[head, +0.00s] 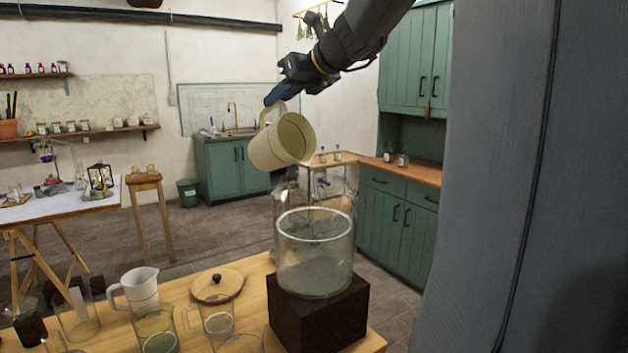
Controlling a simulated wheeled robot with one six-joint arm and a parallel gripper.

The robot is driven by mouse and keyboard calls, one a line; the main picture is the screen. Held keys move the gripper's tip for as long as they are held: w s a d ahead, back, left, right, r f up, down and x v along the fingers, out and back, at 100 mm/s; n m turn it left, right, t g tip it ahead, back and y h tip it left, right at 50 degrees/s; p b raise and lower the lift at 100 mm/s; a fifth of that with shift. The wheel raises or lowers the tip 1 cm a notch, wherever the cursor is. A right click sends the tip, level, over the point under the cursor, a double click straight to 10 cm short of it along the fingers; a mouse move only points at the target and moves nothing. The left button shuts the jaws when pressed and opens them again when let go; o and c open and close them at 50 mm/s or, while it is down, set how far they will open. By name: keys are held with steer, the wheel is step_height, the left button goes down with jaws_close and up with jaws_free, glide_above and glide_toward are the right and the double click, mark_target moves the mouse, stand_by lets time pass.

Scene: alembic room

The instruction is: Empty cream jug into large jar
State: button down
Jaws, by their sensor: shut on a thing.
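My gripper (278,97) is shut on the handle of the cream jug (278,145). The jug is held in the air, tilted with its mouth towards the lower right. It is above and a little left of the large clear jar (314,262). A thin stream seems to run down from near the jug's lip into the jar. The jar stands upright on a dark block (320,318), and its lower part looks greyish. How much is left in the jug cannot be seen.
The wooden table (190,292) also holds a white jug (140,290), a round wooden lid (217,285) with a dark knob, and several glass vessels at the front left. Another glass vessel stands behind the jar. A large grey surface (520,180) fills the right side.

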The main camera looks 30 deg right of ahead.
steer(key=shift+s+d+r+t+y+b, duration=0.3)
steer(key=shift+s+b, duration=0.4)
steer(key=shift+b, duration=0.6)
steer(key=shift+s+d+r+t+h+b, duration=0.1)
steer(key=shift+s+r+t+b, duration=0.4)
steer(key=shift+b, duration=0.75)
steer(key=shift+s+d+r+t+y+b, duration=0.2)
steer(key=shift+s+t+b, duration=0.2)
steer(key=shift+s+b, duration=0.7)
stand_by(2.0)
steer(key=shift+w+f+b, duration=0.1)
steer(key=shift+w+b, duration=0.05)
steer(key=shift+b, duration=0.3)
steer(key=b, duration=0.1)
steer(key=s+t+b, duration=0.1)
steer(key=s+b, duration=0.1)
steer(key=shift+s+d+r+t+b, duration=0.1)
steer(key=shift+d+r+t+b, duration=0.2)
steer(key=shift+r+t+b, duration=0.1)
steer(key=shift+p, duration=0.35)
